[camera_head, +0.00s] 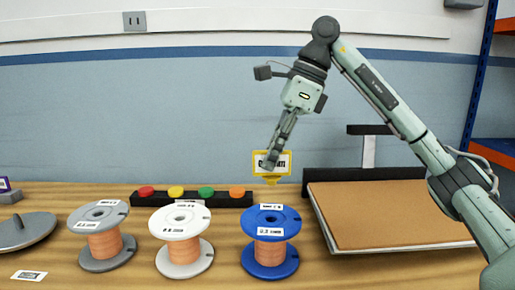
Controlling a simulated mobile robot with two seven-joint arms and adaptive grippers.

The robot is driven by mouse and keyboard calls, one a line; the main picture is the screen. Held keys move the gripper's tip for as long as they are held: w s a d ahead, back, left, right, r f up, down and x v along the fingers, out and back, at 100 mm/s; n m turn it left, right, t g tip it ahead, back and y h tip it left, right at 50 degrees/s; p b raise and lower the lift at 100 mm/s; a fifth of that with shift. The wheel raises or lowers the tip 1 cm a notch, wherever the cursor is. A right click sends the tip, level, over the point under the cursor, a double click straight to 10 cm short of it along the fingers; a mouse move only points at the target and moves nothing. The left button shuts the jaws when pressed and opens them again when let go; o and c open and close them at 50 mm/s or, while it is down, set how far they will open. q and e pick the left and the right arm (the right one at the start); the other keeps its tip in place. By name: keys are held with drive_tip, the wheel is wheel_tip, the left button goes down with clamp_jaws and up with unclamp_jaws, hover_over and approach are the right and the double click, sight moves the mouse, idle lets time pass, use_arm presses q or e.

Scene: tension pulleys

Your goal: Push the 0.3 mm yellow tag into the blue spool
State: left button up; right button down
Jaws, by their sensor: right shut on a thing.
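The blue spool (249,225) stands upright on the wooden table, with orange wire around its core and a white label on its flange that seems to read 0.3 mm. My right gripper (269,161) is shut on the yellow tag (285,170), a yellow-framed plate with a white face. The tag is held upright above the back of the blue spool's top flange, its narrow yellow stem pointing down. The fingers cover part of the tag's print, so I cannot read it. A small gap seems to separate stem and spool. My left gripper is not in view.
A white spool (182,219) and a grey spool (98,214) stand to the left. Behind them is a black strip with coloured round knobs (207,191). A brown board (385,215) lies at the right. A grey disc (24,231) and a small label card (29,275) are far left.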

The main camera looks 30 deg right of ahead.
sight(274, 176)
drive_tip(key=shift+f, duration=0.1)
drive_tip(key=shift+s+f, duration=0.2)
drive_tip(key=shift+f, duration=2)
drive_tip(key=shift+f+b, duration=0.3)
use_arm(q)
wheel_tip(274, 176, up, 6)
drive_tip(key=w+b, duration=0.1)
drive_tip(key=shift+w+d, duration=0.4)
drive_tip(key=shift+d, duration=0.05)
use_arm(e)
drive_tip(key=shift+f, duration=0.8)
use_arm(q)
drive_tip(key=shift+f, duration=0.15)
use_arm(e)
drive_tip(key=shift+f, duration=0.2)
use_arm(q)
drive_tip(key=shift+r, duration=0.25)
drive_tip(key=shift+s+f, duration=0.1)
